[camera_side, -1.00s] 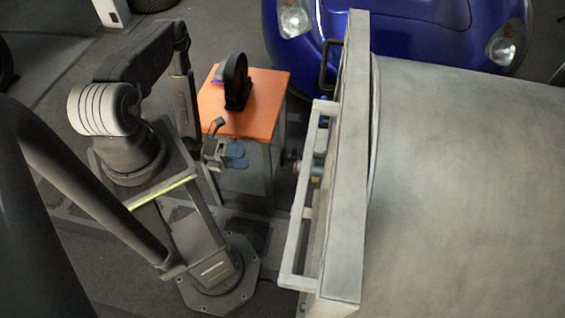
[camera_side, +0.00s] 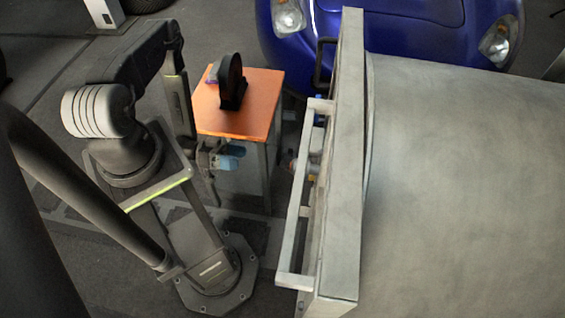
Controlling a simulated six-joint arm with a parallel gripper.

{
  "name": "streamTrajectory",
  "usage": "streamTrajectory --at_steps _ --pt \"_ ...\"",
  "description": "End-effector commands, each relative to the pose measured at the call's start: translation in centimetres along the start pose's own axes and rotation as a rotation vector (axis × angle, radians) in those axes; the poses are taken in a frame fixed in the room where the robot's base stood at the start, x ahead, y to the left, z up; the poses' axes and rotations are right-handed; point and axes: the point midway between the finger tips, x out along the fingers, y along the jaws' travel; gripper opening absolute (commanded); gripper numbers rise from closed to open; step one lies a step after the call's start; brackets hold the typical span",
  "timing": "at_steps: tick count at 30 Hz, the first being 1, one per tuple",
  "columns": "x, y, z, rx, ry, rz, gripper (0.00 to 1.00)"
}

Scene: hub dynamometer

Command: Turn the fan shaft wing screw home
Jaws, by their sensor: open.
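My gripper (camera_side: 228,157), with blue fingers, is in front of the orange-topped table and left of the grey frame. It is open, and I see nothing between its fingers. A clear gap separates it from the fittings on the frame's near side. Small fittings (camera_side: 313,177), with a yellow-orange patch, sit behind the frame's rail, and a small reddish and pale part (camera_side: 290,163) sticks out towards my gripper. I cannot tell which of these is the fan shaft wing screw; the parts are small and partly hidden by the rail.
The grey frame (camera_side: 341,200) with its pale rail (camera_side: 293,215) fronts a large grey drum-like body (camera_side: 460,190). An orange-topped table (camera_side: 260,105) carries a black round device (camera_side: 231,80). A blue car (camera_side: 400,35) stands behind. Floor between my arm and the rail looks free.

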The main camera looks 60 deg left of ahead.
Motion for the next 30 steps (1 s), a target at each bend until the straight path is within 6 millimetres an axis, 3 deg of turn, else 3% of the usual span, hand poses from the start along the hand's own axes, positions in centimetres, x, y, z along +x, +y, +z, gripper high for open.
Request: streamTrajectory --at_steps 8,30 --pt "1.4 0.0 0.0 -0.053 -0.002 0.004 0.72" --pt "12.4 0.0 0.0 -0.048 -0.002 0.003 0.72"
